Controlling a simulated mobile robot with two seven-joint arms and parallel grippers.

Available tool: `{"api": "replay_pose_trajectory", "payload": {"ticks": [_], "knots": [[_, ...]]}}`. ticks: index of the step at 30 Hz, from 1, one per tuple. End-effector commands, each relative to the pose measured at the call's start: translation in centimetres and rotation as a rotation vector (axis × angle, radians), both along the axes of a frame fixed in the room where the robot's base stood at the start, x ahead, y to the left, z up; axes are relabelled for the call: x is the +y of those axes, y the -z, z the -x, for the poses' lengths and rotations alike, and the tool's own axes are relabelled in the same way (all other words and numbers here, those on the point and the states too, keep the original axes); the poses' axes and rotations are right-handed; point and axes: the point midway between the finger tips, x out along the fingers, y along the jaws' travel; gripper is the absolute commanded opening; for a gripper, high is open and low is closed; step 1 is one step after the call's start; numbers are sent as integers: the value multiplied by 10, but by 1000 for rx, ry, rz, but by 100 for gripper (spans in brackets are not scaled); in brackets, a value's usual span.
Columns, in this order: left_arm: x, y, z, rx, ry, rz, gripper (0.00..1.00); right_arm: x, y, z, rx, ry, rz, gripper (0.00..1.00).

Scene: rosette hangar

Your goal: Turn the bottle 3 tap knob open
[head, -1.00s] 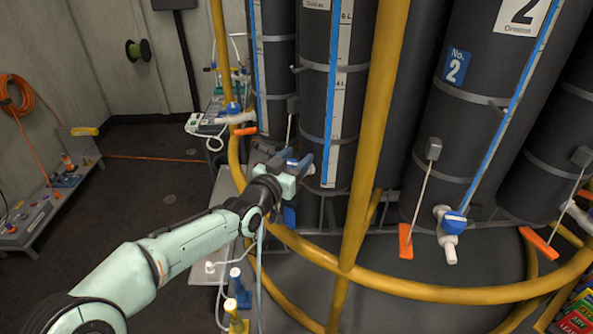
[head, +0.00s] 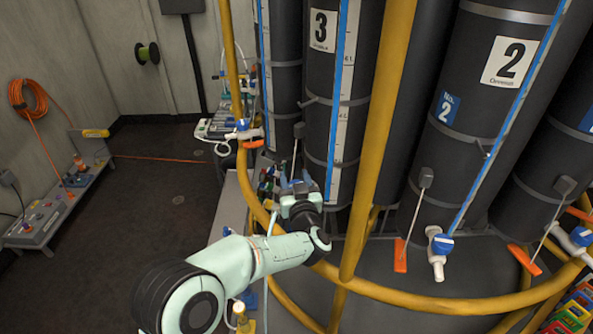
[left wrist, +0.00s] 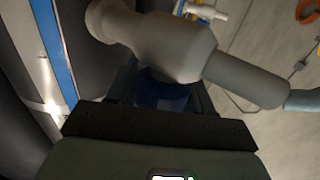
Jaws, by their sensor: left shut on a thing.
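Bottle 3 (head: 314,95) is the tall dark cylinder with a "3" label and a blue level strip, left of the yellow post in the head view. My left gripper (head: 298,187) is at its lower front and covers most of its tap. In the left wrist view the pale tap body (left wrist: 165,42) crosses in front of the gripper. The dark blue tap knob (left wrist: 163,93) sits between the two fingers, which are shut on it. The knob's exact angle is hard to tell in the shadow. My right gripper is not in view.
A yellow rail (head: 430,299) curves in front of the bottles, and a yellow post (head: 376,140) stands right of bottle 3. Bottle 2 (head: 490,110) has its own tap with a blue knob (head: 443,244). The floor (head: 160,225) at left is clear.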

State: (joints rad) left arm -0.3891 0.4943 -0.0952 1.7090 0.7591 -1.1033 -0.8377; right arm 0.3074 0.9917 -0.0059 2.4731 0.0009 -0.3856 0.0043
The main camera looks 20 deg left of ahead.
Motion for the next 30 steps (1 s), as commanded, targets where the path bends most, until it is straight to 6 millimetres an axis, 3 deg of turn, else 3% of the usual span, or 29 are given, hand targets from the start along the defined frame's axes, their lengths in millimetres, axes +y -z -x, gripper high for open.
{"api": "replay_pose_trajectory", "payload": {"ticks": [9,27,28,30], "knots": [[2,-3,1,-7,-143,1,20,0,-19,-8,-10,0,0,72],[4,-2,1,-8,-181,3,20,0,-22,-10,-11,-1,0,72],[4,-2,1,-8,-181,3,57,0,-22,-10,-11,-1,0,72],[4,-2,1,-8,-181,3,72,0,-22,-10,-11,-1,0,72]]}}
